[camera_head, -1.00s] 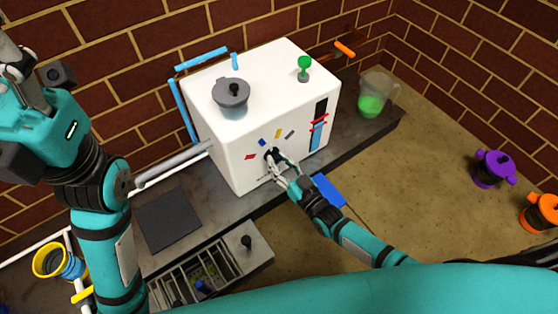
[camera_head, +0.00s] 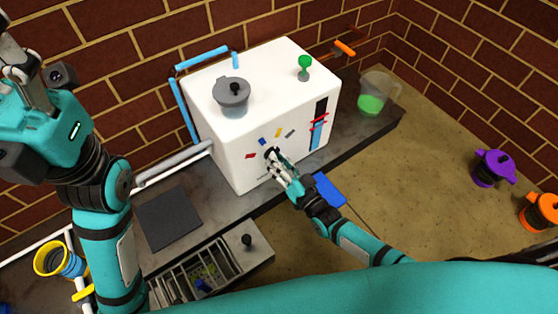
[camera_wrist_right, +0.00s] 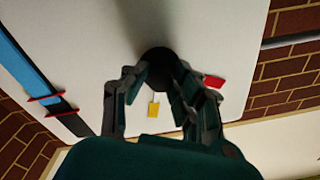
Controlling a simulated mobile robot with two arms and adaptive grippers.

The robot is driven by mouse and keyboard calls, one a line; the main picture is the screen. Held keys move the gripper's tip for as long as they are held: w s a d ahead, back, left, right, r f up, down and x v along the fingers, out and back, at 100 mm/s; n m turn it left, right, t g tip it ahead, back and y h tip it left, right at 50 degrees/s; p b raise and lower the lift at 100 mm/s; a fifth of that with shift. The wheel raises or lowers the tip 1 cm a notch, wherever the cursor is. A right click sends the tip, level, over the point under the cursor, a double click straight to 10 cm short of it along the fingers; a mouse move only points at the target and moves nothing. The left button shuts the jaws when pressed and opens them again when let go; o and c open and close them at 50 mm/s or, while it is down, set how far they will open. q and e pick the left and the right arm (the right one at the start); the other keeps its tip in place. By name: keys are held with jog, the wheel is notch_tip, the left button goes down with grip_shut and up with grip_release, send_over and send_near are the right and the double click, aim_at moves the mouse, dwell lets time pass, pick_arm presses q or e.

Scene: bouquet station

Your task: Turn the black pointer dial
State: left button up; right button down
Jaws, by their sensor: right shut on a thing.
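The black pointer dial (camera_head: 270,152) is on the front face of the white box-shaped machine (camera_head: 235,150). Small red, blue, yellow and grey marks sit around and above it. My right gripper (camera_head: 275,157) is at the dial, its fingers on either side of it. In the right wrist view, the dial (camera_wrist_right: 158,62) shows as a dark round knob between the fingertips, which are shut on it. A yellow mark (camera_wrist_right: 153,109) and a red mark (camera_wrist_right: 214,82) show nearby. The dial's pointer direction is hidden.
A grey lidded pot (camera_head: 231,96) and a green knob (camera_head: 305,67) are on top of the machine. A jug of green liquid (camera_head: 374,97) stands to the right. A blue panel (camera_head: 329,190) is below my right gripper. An open drawer (camera_head: 245,258) juts out in front.

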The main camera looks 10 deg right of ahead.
jog(key=c, duration=1.1)
grip_release()
jog(key=shift+o, duration=0.2)
jog(key=r+v, duration=0.1)
jog(key=v, duration=1.1)
jog(key=shift+f, duration=0.4)
